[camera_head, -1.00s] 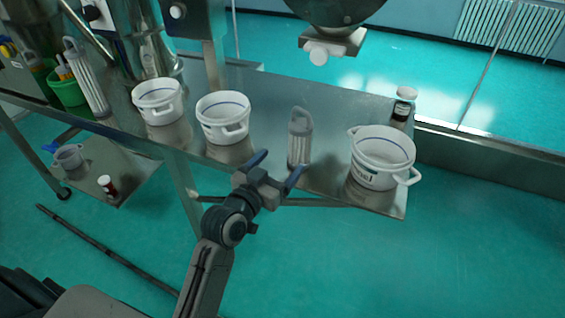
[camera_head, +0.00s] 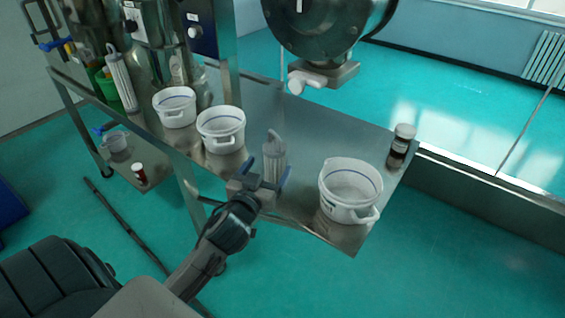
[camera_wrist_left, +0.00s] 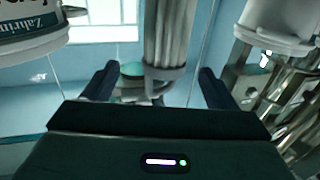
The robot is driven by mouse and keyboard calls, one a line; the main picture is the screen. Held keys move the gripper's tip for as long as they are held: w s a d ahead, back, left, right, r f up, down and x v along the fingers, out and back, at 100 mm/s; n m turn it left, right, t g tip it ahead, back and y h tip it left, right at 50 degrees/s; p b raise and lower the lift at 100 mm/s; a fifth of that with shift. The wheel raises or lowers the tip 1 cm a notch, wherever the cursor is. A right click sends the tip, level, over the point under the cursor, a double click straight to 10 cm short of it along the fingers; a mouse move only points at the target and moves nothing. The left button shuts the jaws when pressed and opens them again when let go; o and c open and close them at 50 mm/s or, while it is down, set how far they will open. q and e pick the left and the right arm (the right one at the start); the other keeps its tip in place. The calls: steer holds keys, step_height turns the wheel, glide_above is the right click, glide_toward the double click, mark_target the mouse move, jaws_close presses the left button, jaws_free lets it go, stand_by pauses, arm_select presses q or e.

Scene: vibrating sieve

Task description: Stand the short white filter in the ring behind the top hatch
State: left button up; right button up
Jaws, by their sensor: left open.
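The short white filter (camera_head: 273,165) stands upright on the steel table between two white buckets. It has a ribbed body and a grey loop on top. My left gripper (camera_head: 269,168) is open, with its fingers close to the filter's near side. In the left wrist view the filter's ribbed body (camera_wrist_left: 167,35) appears between the two spread fingers, beyond their tips; I cannot tell whether they touch. A longer white filter (camera_head: 121,80) leans at the far left. I cannot make out the top hatch or its ring. My right gripper is not in view.
A white bucket (camera_head: 349,190) stands right of the filter, and two more (camera_head: 221,130) (camera_head: 175,107) stand left. A brown jar (camera_head: 401,146) is near the right edge. A dark round machine part (camera_head: 316,28) with a white handle hangs above. A green container (camera_head: 105,85) is far left.

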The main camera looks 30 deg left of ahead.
mark_target(272, 160)
arm_select(q)
steer(key=x, duration=0.3)
steer(key=shift+s+a+p, duration=0.1)
steer(key=shift+a+p, duration=0.1)
steer(key=shift+p, duration=0.15)
steer(key=shift+w, duration=0.3)
steer(key=shift+w+d+r+p, duration=0.1)
steer(key=shift+w+p, duration=0.2)
steer(key=p+x, duration=0.1)
steer(key=x, duration=0.1)
steer(key=p+x, duration=0.1)
steer(key=x, duration=0.1)
steer(key=shift+a+p, duration=0.3)
steer(key=shift+a, duration=0.05)
steer(key=shift+w, duration=0.25)
steer(key=shift+f, duration=0.2)
steer(key=c, duration=1.2)
steer(key=shift+c, duration=0.2)
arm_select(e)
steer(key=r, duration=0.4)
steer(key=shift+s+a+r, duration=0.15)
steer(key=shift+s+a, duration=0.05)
